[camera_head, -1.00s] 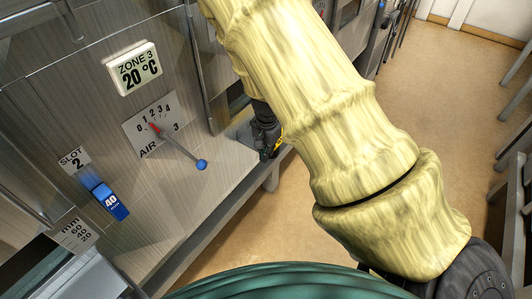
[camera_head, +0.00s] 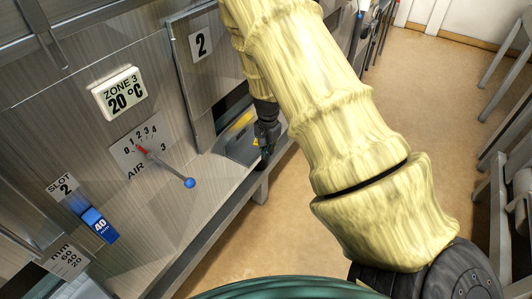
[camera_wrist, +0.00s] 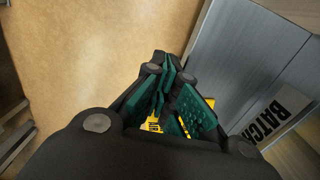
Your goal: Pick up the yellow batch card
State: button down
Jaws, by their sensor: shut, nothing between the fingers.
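The yellow batch card (camera_wrist: 153,126) shows in the wrist view only as pieces behind and between my fingers, with dark print on it. Most of it is hidden by the fingers. My gripper (camera_wrist: 167,95) has its green-padded fingers closed together, with nothing held between them. In the head view my gripper (camera_head: 265,142) points down beside the metal ledge of the hood, under my arm. A small yellow spot shows beside it there, but I cannot tell whether it is the card. Whether the fingers touch the card is also unclear.
A metal ledge (camera_wrist: 245,60) with a BATCH label (camera_wrist: 272,113) lies right of my fingers. The hood front carries an AIR lever (camera_head: 170,169), a ZONE 3 display (camera_head: 120,94) and a blue slot tag (camera_head: 99,224). Open floor (camera_head: 345,140) lies to the right.

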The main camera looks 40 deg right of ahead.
jog(key=s+a+r+b, duration=0.1)
jog(key=a+r, duration=0.2)
jog(key=r, duration=0.7)
jog(key=shift+s+a, duration=0.3)
dwell(0.4)
